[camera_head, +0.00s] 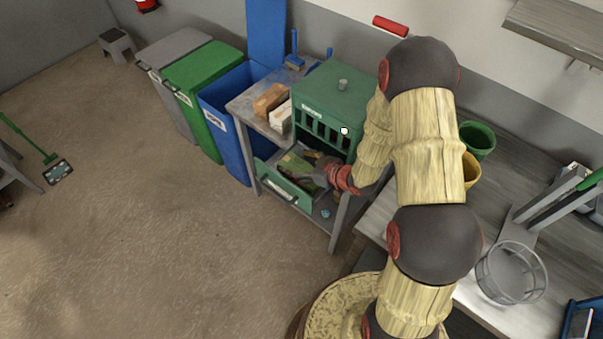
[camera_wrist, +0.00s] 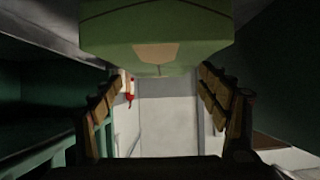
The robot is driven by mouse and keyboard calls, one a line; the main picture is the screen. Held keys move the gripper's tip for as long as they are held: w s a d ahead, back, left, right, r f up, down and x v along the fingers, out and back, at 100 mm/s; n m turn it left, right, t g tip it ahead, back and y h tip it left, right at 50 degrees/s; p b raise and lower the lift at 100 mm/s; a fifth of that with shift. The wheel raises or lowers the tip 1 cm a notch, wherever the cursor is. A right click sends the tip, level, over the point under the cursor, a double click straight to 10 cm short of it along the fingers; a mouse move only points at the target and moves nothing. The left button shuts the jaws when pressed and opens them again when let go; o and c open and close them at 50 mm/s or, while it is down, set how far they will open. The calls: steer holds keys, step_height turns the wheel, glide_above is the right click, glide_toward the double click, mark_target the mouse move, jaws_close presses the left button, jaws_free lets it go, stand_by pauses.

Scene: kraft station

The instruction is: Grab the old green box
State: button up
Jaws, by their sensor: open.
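A green box (camera_wrist: 155,25) with a tan patch on its face fills the top middle of the wrist view. My gripper (camera_wrist: 162,82) is open, with its two fingers apart on the left and right just below the box in that picture. No contact between fingers and box can be made out. In the head view my gripper (camera_head: 322,172) is at the open drawer (camera_head: 284,192) of a green cabinet (camera_head: 345,92). Yellow-green contents (camera_head: 298,162) show in the drawer, partly hidden by my gripper; I cannot tell which of them is the box.
The cabinet stands on a grey bench (camera_head: 246,108) beside a brown block (camera_head: 270,100) and a white block (camera_head: 281,117). Blue (camera_head: 226,125), green (camera_head: 203,85) and grey (camera_head: 168,60) bins stand to the left. The floor in front is clear.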

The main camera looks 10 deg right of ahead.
steer(key=shift+x, duration=1.2)
steer(key=c, duration=0.3)
steer(key=c, duration=1.1)
steer(key=shift+o, duration=0.2)
steer(key=shift+r, duration=0.15)
